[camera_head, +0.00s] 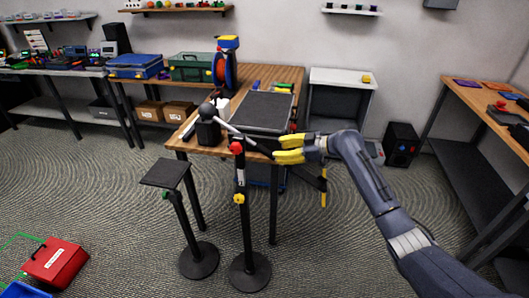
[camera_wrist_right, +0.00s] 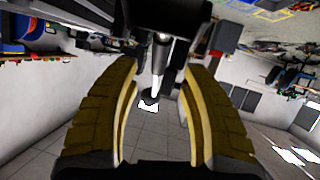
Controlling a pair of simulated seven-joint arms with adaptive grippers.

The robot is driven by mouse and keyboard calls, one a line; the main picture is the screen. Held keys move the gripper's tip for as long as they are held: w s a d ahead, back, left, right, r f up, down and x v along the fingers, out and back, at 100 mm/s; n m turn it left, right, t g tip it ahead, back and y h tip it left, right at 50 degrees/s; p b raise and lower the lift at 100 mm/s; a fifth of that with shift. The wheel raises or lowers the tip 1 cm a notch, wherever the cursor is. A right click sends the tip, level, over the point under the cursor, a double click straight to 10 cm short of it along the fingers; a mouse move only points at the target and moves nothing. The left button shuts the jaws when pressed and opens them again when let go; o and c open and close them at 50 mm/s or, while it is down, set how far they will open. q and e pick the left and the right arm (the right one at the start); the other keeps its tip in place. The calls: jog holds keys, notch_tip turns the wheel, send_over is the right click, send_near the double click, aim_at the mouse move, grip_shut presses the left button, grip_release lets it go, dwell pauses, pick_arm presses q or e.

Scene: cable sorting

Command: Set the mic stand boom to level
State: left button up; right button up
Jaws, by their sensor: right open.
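The mic stand (camera_head: 246,215) stands upright on a round black base in front of the wooden table. It has a red knob near its top and a yellow one lower down. Its boom (camera_head: 232,131) is tilted, with the ball-ended left end (camera_head: 208,111) higher and the right end lower. My right gripper (camera_head: 276,150) is open at the boom's lower right end. In the right wrist view, a grey and black rod (camera_wrist_right: 158,72) shows between the two spread yellow fingers; I cannot tell whether they touch it. My left gripper is not in view.
A second stand (camera_head: 178,215) with a flat square top is just left of the mic stand. The wooden table (camera_head: 205,148) behind holds a dark mat (camera_head: 263,110) and a blue-red reel (camera_head: 226,65). A red case (camera_head: 57,262) lies on the floor at left.

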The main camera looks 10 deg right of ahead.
aim_at(269, 151)
jog(key=shift+x, duration=3.6)
grip_shut()
